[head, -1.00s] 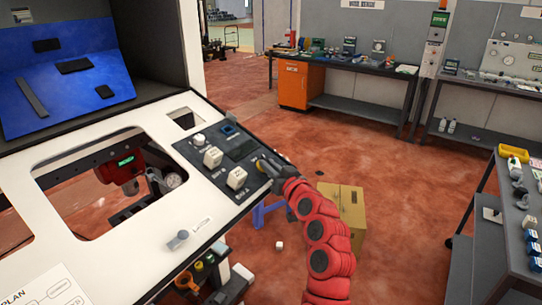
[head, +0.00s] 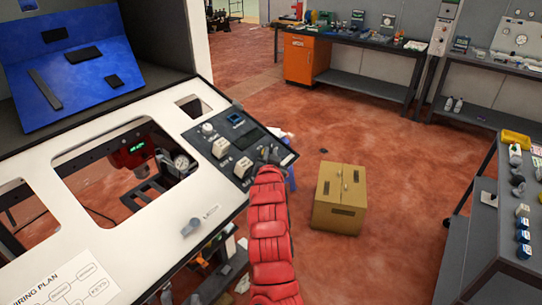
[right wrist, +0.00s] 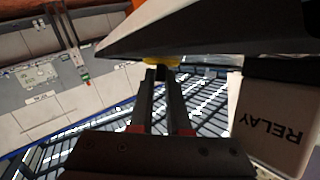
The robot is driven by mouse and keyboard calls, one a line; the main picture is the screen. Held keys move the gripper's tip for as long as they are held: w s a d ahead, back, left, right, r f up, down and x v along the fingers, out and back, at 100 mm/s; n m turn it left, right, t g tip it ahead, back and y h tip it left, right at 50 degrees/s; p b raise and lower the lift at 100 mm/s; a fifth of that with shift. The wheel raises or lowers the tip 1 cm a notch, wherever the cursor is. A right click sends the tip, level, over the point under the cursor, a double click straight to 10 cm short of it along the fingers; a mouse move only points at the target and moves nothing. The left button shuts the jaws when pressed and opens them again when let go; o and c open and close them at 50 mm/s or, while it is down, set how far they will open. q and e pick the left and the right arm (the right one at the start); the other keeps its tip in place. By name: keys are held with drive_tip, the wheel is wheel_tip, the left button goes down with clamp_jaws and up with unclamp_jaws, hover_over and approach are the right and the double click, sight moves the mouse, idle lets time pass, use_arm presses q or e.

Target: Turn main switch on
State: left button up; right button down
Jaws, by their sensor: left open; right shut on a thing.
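The black control plate (head: 241,168) sits on the white sloping panel, with two white relay blocks, a round knob and a blue square on it. My right gripper (head: 268,154) is at the plate's lower right end; the red arm behind it hides part of that end. In the right wrist view its fingers (right wrist: 160,76) are close together on a small yellow part (right wrist: 161,62) under a dark plate edge. This looks like the main switch, but most of it is hidden and its position cannot be read. My left gripper is not in view.
A white block marked RELAY (right wrist: 269,129) is close beside the fingers in the wrist view. The white panel (head: 130,233) has cut-outs with a red gauge unit behind. A cardboard box (head: 339,198) stands on the floor. A grey bench (head: 482,215) is at right.

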drive_tip(key=shift+r, duration=0.1)
drive_tip(key=c, duration=0.9)
unclamp_jaws()
drive_tip(key=shift+s, duration=0.1)
drive_tip(key=shift+s+a, duration=0.1)
drive_tip(key=shift+s, duration=0.2)
drive_tip(key=shift+s+r+b, duration=0.45)
drive_tip(key=shift+s+b, duration=0.35)
drive_tip(key=shift+s, duration=1.9)
drive_tip(key=shift+s+r+b, duration=0.5)
drive_tip(key=shift+s+b, duration=0.3)
drive_tip(key=shift+s, duration=1.95)
drive_tip(key=shift+s+r+b, duration=0.45)
drive_tip(key=shift+s+b, duration=0.35)
drive_tip(key=shift+s, duration=1.9)
drive_tip(key=shift+w, duration=0.1)
